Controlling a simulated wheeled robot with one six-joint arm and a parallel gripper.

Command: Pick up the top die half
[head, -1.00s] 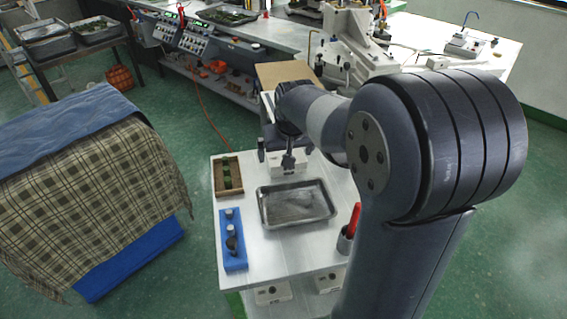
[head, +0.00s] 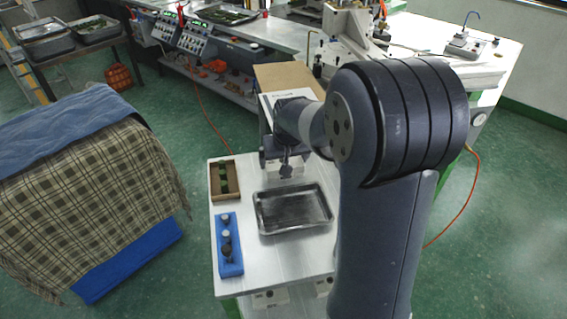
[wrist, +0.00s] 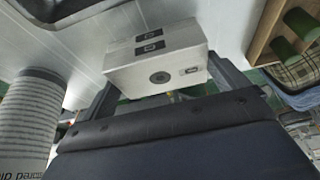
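A white block (wrist: 158,68) with dark square marks and a round dark hole appears to be the die half; I cannot tell if it is the top one. It sits on the white table near the far edge, and its pale face (head: 291,168) partly shows in the head view behind my gripper (head: 285,165). In the wrist view my gripper (wrist: 165,82) has one dark finger at each side of the block. The fingers look spread, with a small gap at the right side. The block does not look clamped. The lower part of the block is hidden by my gripper body.
A metal tray (head: 262,226) lies in front of the block. A wooden box (head: 233,190) with green pieces and a blue holder (head: 231,266) with several round parts are at the left. A cardboard box (head: 285,77) is behind.

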